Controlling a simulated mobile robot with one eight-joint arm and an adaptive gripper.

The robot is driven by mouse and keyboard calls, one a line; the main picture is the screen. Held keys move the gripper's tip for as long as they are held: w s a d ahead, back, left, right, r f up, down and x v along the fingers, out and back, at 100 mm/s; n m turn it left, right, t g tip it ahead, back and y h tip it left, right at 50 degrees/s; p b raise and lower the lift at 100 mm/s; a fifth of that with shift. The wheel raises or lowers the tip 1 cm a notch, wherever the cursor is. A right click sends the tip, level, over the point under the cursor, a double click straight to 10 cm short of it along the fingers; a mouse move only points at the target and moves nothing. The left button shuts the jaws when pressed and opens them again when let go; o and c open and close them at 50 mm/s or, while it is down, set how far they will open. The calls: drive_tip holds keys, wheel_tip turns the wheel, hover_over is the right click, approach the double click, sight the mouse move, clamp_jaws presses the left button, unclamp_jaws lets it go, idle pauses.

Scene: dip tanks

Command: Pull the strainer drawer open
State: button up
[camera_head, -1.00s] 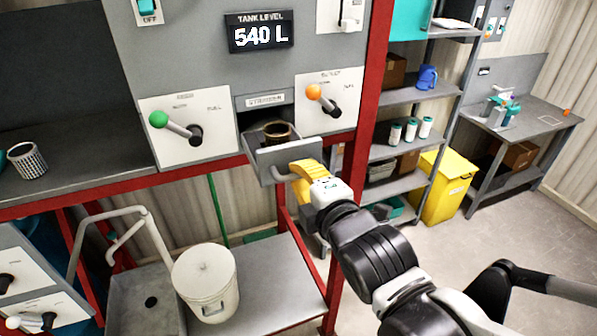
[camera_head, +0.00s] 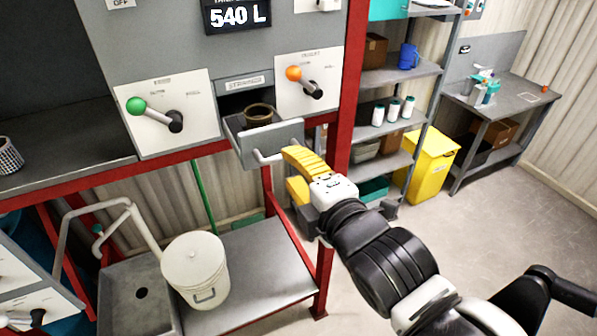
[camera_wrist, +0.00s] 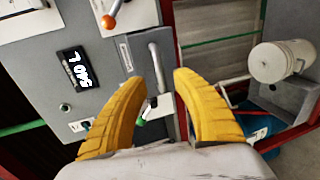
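The grey strainer drawer (camera_head: 271,146) stands out of its slot below the strainer label (camera_head: 244,82). Its inside shows, with a round brownish strainer (camera_head: 258,116) in it. A pale bar handle (camera_head: 262,159) runs along the drawer's front. My gripper (camera_head: 286,154), with yellow fingers, is at the right end of the handle. In the wrist view the fingers of my gripper (camera_wrist: 157,75) are apart, and the handle (camera_wrist: 155,64) shows in the gap between them. I cannot tell whether a finger touches it.
A green-knobbed lever (camera_head: 155,115) is left of the drawer and an orange-knobbed lever (camera_head: 304,82) right. A white bucket (camera_head: 195,272) stands on the lower bench. A red post (camera_head: 343,130) is close behind my gripper. Shelves and a yellow bin (camera_head: 426,163) are at right.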

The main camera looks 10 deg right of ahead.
drive_tip(key=shift+v, duration=1)
drive_tip(key=s+d+f+m+g+h+b, duration=0.1)
drive_tip(key=d+f+m+b, duration=0.3)
drive_tip(key=f+b, duration=0.9)
drive_tip(key=s+d+f+m+g+h+b, duration=0.1)
drive_tip(key=d+f+m+g+b, duration=0.3)
drive_tip(key=f+m+b, duration=0.6)
drive_tip(key=s+d+f+m+g+h+b, duration=0.2)
drive_tip(key=f+m+b, duration=0.5)
drive_tip(key=f+b, duration=0.8)
wheel_tip(320, 180, down, 12)
drive_tip(key=shift+s+d+r+g+b, duration=0.3)
drive_tip(key=shift+d+g+b, duration=0.15)
drive_tip(key=shift+d, duration=0.5)
